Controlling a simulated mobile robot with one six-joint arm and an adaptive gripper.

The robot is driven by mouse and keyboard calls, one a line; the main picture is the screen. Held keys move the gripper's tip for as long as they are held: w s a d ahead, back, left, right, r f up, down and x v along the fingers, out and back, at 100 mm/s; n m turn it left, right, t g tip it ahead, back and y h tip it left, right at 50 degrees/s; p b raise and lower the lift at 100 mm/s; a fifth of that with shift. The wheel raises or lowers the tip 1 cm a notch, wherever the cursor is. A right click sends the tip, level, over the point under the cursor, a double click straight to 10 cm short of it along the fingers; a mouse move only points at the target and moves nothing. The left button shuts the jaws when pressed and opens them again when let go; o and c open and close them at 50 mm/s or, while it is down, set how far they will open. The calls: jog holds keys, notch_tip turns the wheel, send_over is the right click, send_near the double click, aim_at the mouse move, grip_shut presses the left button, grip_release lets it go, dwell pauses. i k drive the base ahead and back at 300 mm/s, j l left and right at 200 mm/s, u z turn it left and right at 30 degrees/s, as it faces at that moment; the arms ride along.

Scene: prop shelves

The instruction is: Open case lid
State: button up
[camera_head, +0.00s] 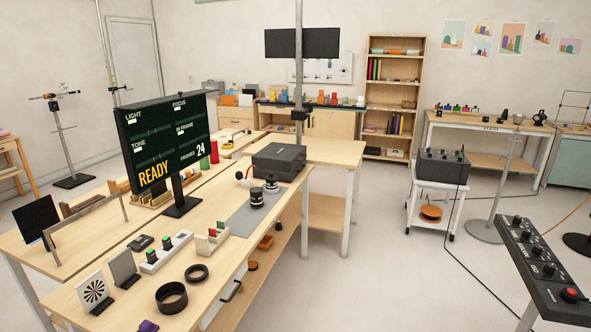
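A dark grey box-shaped case (279,164) sits at the far right end of the long wooden table. Its flat top lid looks closed, and any latch or handle is too small to tell. My gripper is not in view, so its place relative to the case does not show.
The case stands beyond a grey mat (249,215) with dark lens-like cylinders (257,198). A monitor (166,141) reading "READY" stands to the left. Black rings (171,298) lie on the near table. A control console (543,267) is at the right. Open floor lies right of the table.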

aim_at(277, 156)
jog(key=i, duration=1.45)
jog(key=i+l, duration=0.1)
jog(key=i, duration=1.35)
jog(key=i+u, duration=0.1)
jog(key=i, duration=1.35)
